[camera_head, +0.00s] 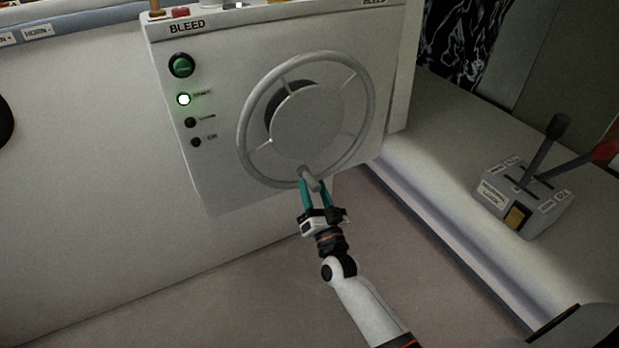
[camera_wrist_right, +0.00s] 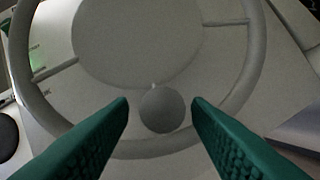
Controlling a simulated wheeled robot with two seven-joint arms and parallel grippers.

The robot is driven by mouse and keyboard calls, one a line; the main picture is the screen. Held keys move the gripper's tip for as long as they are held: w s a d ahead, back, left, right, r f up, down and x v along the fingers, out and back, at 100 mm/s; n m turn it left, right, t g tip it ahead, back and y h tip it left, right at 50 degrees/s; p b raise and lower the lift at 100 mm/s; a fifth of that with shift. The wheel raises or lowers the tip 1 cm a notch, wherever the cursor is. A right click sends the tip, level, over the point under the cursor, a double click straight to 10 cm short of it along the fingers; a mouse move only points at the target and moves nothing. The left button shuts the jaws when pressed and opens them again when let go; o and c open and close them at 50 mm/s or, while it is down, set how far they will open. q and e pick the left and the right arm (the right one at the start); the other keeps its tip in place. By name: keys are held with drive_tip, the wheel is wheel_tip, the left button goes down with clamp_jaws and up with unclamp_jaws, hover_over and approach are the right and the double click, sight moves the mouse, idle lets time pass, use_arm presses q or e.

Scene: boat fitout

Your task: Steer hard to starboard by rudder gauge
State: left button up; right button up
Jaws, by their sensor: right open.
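The grey steering wheel (camera_head: 367,127) is mounted on the front of a white console panel, with a round hub disc (camera_head: 308,120) in its middle. A spinner knob (camera_head: 308,177) sticks out from the lower rim. My right gripper (camera_head: 316,187) is open at the knob. In the right wrist view the knob's round end (camera_wrist_right: 162,110) sits between the green fingertips of my right gripper (camera_wrist_right: 160,103), with a gap visible on each side. I cannot make out a rudder gauge. My left gripper is not in view.
The white console (camera_head: 215,185) carries a green button (camera_head: 181,66), a lit indicator (camera_head: 184,99) and small dark knobs on its left side. A lever box (camera_head: 525,196) with a black and a red lever stands on the ledge at right. The floor below is clear.

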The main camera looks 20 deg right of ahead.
drive_tip(key=v, duration=0.7)
drive_tip(key=shift+s+f, duration=0.2)
drive_tip(key=shift+s, duration=0.1)
drive_tip(key=shift+a, duration=0.1)
idle(0.4)
